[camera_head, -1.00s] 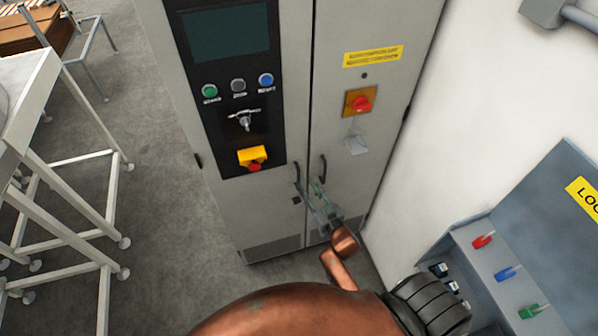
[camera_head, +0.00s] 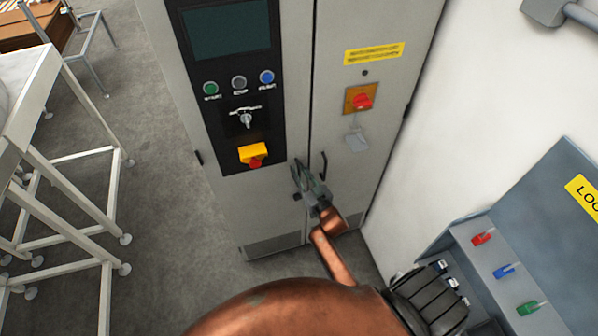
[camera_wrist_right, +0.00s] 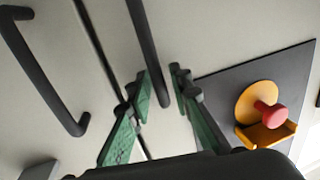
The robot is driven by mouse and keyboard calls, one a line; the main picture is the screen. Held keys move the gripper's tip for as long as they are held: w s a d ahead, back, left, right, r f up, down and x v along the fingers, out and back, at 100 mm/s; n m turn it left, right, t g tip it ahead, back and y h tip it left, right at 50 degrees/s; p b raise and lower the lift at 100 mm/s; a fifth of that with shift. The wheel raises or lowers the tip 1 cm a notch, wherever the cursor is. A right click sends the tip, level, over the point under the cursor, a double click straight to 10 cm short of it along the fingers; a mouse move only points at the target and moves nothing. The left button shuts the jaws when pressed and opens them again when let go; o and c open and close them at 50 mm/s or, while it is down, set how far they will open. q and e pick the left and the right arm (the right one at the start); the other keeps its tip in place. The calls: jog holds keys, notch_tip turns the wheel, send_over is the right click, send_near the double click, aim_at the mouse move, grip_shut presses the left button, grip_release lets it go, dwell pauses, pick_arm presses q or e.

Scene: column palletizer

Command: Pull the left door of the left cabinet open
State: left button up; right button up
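The grey cabinet's left door (camera_head: 225,195) carries the control panel and looks closed against the right door (camera_head: 345,205). My right gripper (camera_head: 303,170) is at the left door's dark bar handle, which it mostly hides in the head view. In the right wrist view, the left door's handle (camera_wrist_right: 147,40) runs down between the two green-padded fingers (camera_wrist_right: 162,82). The fingers are apart, one on each side of the bar, with gaps showing; contact is not clear. My left gripper is not in view.
The right door's handle (camera_head: 323,166) is close to the right of my gripper; it also shows in the wrist view (camera_wrist_right: 45,70). A red-and-yellow stop button (camera_head: 252,156) sits above left. A grey lockout box (camera_head: 520,250) stands right, a white frame (camera_head: 75,160) left. Floor between is clear.

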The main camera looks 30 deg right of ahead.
grip_shut()
dwell(0.4)
